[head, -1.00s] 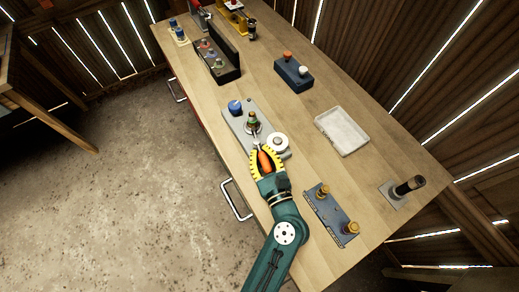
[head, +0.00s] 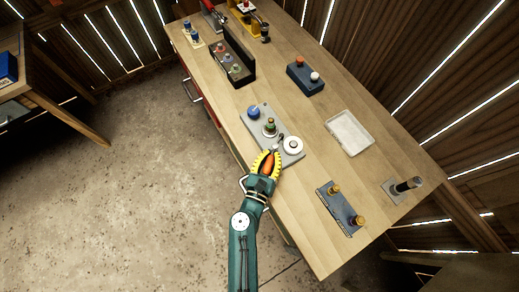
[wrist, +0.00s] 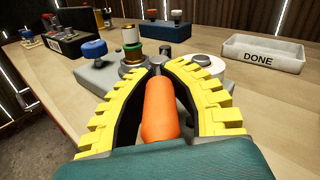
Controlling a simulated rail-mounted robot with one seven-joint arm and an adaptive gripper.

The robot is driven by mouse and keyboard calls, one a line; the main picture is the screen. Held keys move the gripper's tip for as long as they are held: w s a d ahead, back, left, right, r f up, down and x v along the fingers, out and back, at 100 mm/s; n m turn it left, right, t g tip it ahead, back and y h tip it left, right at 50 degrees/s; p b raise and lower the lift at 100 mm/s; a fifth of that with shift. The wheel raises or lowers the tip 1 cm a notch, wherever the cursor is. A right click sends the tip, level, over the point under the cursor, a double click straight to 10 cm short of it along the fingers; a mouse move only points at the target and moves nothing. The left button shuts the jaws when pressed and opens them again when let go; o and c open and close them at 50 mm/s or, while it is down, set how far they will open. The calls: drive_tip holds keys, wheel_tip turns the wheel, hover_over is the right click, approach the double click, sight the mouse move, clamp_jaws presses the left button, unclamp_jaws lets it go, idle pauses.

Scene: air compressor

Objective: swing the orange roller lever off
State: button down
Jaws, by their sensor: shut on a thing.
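The orange roller lever (head: 267,162) lies between the yellow-toothed fingers of my gripper (head: 272,152). In the wrist view the orange handle (wrist: 160,110) points away from me, with my fingers (wrist: 168,68) closed around it. Beyond the fingertips stands a post with green and brass rings and a white top (wrist: 131,45); it also shows in the head view (head: 269,128). The post sits on a grey base plate (head: 262,120) with a blue knob (head: 253,111) and a round white piece (head: 292,145).
A white tray marked DONE (wrist: 262,52) stands to the right, also in the head view (head: 350,132). A blue box with orange and white knobs (head: 305,78) is behind. A plate with brass knobs (head: 340,208) is near right. Bare wood lies between them.

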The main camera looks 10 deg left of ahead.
drive_tip(key=shift+a+m+g+h, duration=0.35)
drive_tip(key=shift+m+h, duration=0.45)
drive_tip(key=shift+h, duration=0.4)
drive_tip(key=c, duration=0.9)
unclamp_jaws()
drive_tip(key=shift+s, duration=0.1)
drive_tip(key=v, duration=1.2)
drive_tip(key=shift+a, duration=0.1)
